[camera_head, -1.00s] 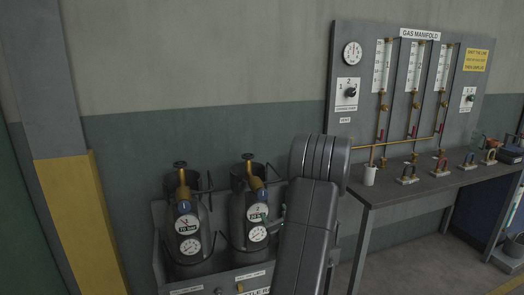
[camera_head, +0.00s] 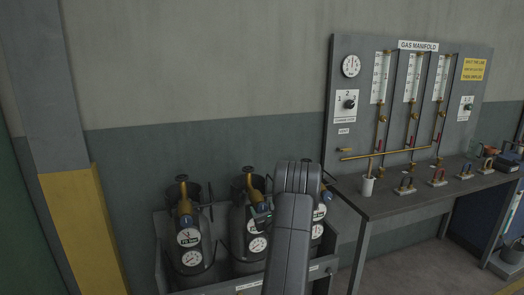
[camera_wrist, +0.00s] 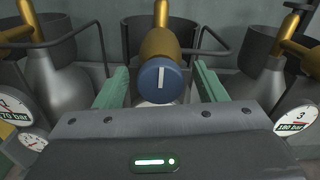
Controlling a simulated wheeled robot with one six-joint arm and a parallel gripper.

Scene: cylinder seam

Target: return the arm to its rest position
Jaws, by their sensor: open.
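My gripper (camera_wrist: 161,72) is open in the wrist view, with one green finger on each side of a round blue knob (camera_wrist: 164,82) with a white mark. The knob sits on the brass valve of the middle gas cylinder (camera_head: 240,240). Narrow gaps seem to show beside the knob; I cannot tell whether either finger touches it. In the head view my arm hides part of the middle and right cylinders, and my gripper is mostly hidden behind it.
The left cylinder (camera_head: 190,245) and right cylinder (camera_head: 318,232) stand close on either side in a grey rack (camera_head: 165,255). To the right are a workbench (camera_head: 390,203) with padlocks and a cup, and the gas manifold panel (camera_head: 362,110). The wall above the cylinders is clear.

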